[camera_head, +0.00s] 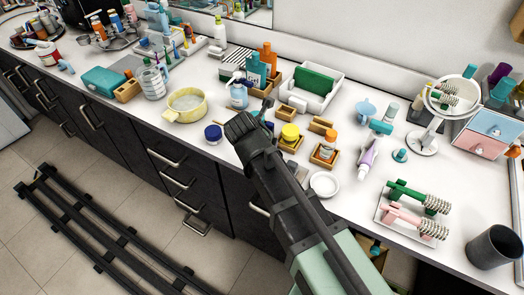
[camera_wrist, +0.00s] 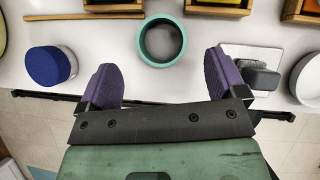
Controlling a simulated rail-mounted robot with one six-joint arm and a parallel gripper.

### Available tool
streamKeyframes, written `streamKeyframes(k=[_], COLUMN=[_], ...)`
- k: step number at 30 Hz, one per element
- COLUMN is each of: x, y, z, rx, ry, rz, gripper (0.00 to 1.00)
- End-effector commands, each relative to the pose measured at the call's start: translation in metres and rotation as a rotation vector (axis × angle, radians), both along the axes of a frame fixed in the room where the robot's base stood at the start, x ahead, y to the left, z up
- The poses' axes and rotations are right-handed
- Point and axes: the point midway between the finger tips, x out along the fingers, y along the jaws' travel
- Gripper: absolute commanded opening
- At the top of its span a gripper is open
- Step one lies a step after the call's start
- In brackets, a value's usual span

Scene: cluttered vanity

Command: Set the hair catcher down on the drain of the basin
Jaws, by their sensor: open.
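My gripper (camera_wrist: 163,70) is open and empty, with its two purple finger pads spread apart low over the white counter. A teal-rimmed round cup (camera_wrist: 161,41) with a grey inside stands just beyond the gap between the fingers, apart from both. A square metal plate (camera_wrist: 236,51) with a dark grey block on it lies by the right finger, partly hidden by it. I cannot tell for sure which of these is the hair catcher. A pale yellow basin (camera_head: 186,104) with a handle stands left of my arm in the head view; its drain cannot be made out.
A blue-lidded jar (camera_wrist: 50,66) is left of the fingers; it also shows in the head view (camera_head: 213,133). A white round dish (camera_head: 325,184) lies to the right. Wooden boxes (camera_wrist: 218,6) stand behind the cup. Bottles and a white tray (camera_head: 318,82) crowd the back.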

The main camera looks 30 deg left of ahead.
Motion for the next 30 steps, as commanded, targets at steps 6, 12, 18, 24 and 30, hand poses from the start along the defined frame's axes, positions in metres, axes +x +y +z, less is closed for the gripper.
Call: streamKeyframes(k=[6,12,18,24,30], x=[0.024,0.027,0.026,0.026,0.026], y=[0.006,0.005,0.005,0.005,0.005], z=[-0.04,-0.036,-0.036,-0.036,-0.036], rx=[-0.001,0.0,0.0,0.0,0.0], ry=[0.0,0.0,0.0,0.0,0.0], rz=[-0.002,-0.001,-0.001,-0.001,-0.001], gripper=[0.9,0.9,0.66,0.35,0.34])
